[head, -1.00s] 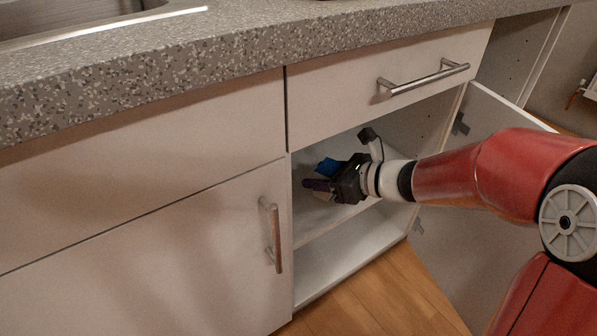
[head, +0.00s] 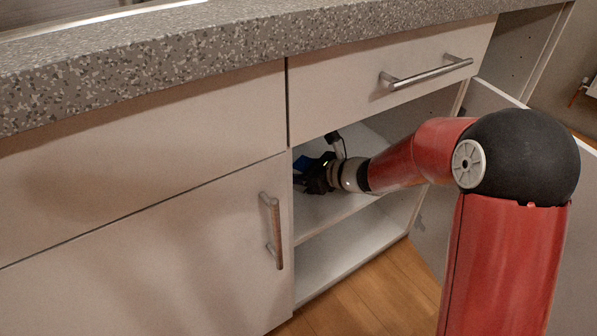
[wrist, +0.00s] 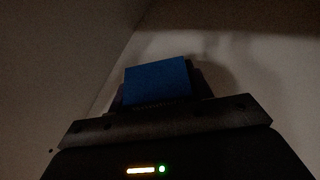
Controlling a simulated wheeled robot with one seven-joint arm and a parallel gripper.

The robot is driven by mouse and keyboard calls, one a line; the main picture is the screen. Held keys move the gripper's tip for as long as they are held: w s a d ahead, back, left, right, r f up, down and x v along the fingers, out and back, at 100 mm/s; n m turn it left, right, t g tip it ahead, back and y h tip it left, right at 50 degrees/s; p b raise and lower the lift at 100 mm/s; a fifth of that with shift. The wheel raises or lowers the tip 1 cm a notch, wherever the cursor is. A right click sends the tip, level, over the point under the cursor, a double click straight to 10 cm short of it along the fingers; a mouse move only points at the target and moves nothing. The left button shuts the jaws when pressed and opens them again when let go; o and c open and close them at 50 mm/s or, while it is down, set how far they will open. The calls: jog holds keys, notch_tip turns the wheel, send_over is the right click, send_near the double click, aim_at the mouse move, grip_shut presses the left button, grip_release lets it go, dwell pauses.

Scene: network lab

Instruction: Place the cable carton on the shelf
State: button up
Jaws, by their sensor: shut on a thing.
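My gripper (head: 312,176) is inside the open cabinet, above its middle shelf (head: 318,212). In the wrist view a blue carton face (wrist: 157,82) shows between the dark fingers, and my gripper is shut on this carton. In the head view only a small blue patch (head: 301,180) of it shows at the cabinet's left side; my gripper hides the rest. I cannot tell whether the carton touches the shelf.
The cabinet door (head: 432,215) stands open at the right, beside my arm. A drawer front (head: 350,90) and the speckled counter (head: 250,45) lie above the opening. The lower compartment (head: 345,255) looks empty. A closed door with a handle (head: 272,230) is at left.

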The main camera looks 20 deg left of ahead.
jog(key=o, duration=1.1)
jog(key=shift+o, duration=0.2)
jog(key=v, duration=1.2)
jog(key=shift+r+p, duration=0.1)
jog(key=shift+p, duration=0.3)
